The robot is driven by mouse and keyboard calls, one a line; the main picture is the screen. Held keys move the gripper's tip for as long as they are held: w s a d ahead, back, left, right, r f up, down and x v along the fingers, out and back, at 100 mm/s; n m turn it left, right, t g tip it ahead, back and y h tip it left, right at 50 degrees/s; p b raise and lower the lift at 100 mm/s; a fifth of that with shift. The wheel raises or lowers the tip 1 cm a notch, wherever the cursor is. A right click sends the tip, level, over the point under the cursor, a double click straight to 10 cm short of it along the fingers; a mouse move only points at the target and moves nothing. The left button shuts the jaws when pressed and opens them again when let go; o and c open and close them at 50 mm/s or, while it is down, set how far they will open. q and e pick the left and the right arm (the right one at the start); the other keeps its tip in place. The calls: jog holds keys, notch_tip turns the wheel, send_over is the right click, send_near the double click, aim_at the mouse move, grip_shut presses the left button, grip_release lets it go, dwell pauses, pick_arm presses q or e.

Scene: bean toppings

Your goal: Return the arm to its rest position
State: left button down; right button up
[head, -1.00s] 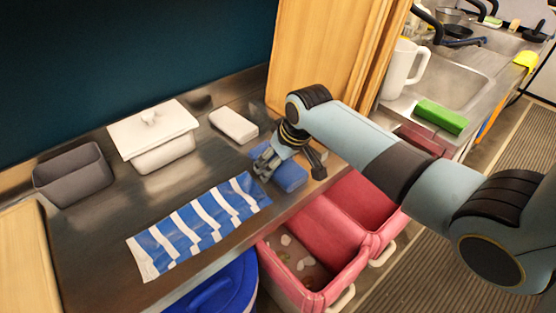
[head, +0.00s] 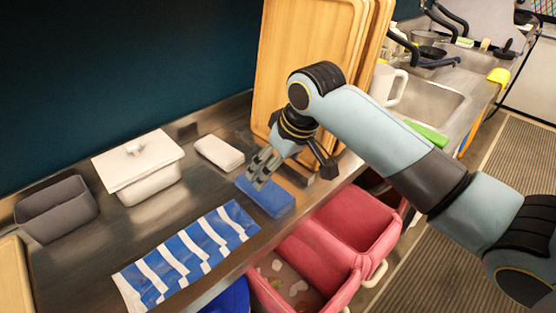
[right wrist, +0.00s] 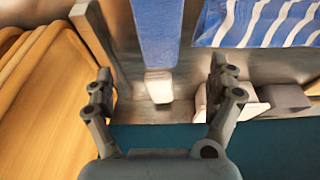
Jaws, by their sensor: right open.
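My right gripper (head: 292,170) hangs above the steel counter by the cutting boards, at the end of my arm from the right. Its fingers are spread wide, with nothing between them. In the head view one finger overlaps the far edge of a blue block (head: 268,199), which lies on the counter. In the right wrist view the open fingers (right wrist: 162,82) show on both sides of the picture, with the blue block (right wrist: 157,30) and a white block (right wrist: 159,88) beyond, between them. My left gripper is not in view.
Wooden boards (head: 300,50) stand close behind the gripper. A striped cloth (head: 190,255), white block (head: 219,153), lidded white dish (head: 150,185) and grey container (head: 57,210) lie to the left. Red bins (head: 355,215) stand below the counter's front edge. A sink (head: 425,100) is at right.

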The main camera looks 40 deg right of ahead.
jog(key=shift+s+r, duration=0.25)
jog(key=shift+r, duration=0.35)
jog(key=s+a+r+h, duration=0.1)
jog(key=s+a+r, duration=0.1)
jog(key=s, duration=0.9)
jog(key=s+a+r, duration=0.2)
jog(key=s, duration=0.8)
notch_tip(320, 180, down, 40)
jog(key=s+d+g+b, duration=0.2)
jog(key=s+d+b, duration=0.1)
jog(key=b, duration=0.8)
jog(key=s+f+g+b, duration=0.1)
jog(key=s+f+b, duration=0.6)
jog(key=s+f, duration=1)
notch_tip(320, 180, down, 5)
jog(key=shift+s+d+r+g+b, duration=0.1)
jog(key=shift+s+d+g+b, duration=0.2)
jog(key=shift+s+d+b, duration=0.1)
